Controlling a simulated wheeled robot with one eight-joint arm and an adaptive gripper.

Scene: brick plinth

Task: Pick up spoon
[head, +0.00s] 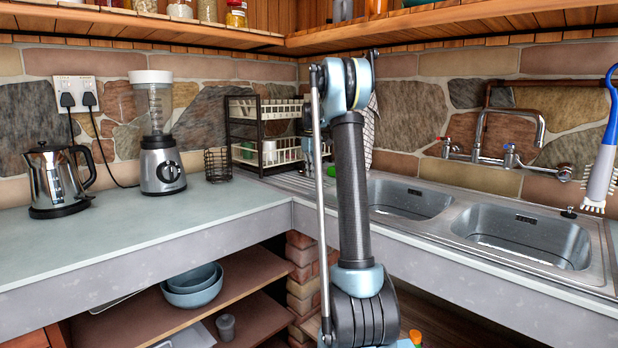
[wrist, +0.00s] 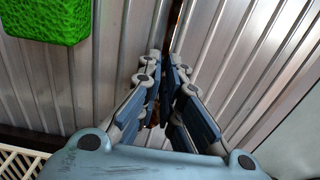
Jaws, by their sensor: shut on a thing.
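In the wrist view, my gripper (wrist: 173,70) is shut on a thin, dark brown strip that looks like the handle of the spoon (wrist: 177,22). The strip runs from between the fingertips up to the top edge of the picture, over the ribbed metal drainboard (wrist: 110,75). A small brown bit also shows between the fingers. The rest of the spoon is hidden or out of view. I cannot tell whether it touches the drainboard. In the head view, my arm mostly hides the gripper, and the spoon cannot be made out.
A bright green sponge (wrist: 48,20) lies left of the gripper. A cream dish rack (head: 280,151) stands close by on the left. Two sink basins (head: 525,232) lie to the right, with a tap (head: 540,130) behind. The left counter (head: 150,230) has free room in front.

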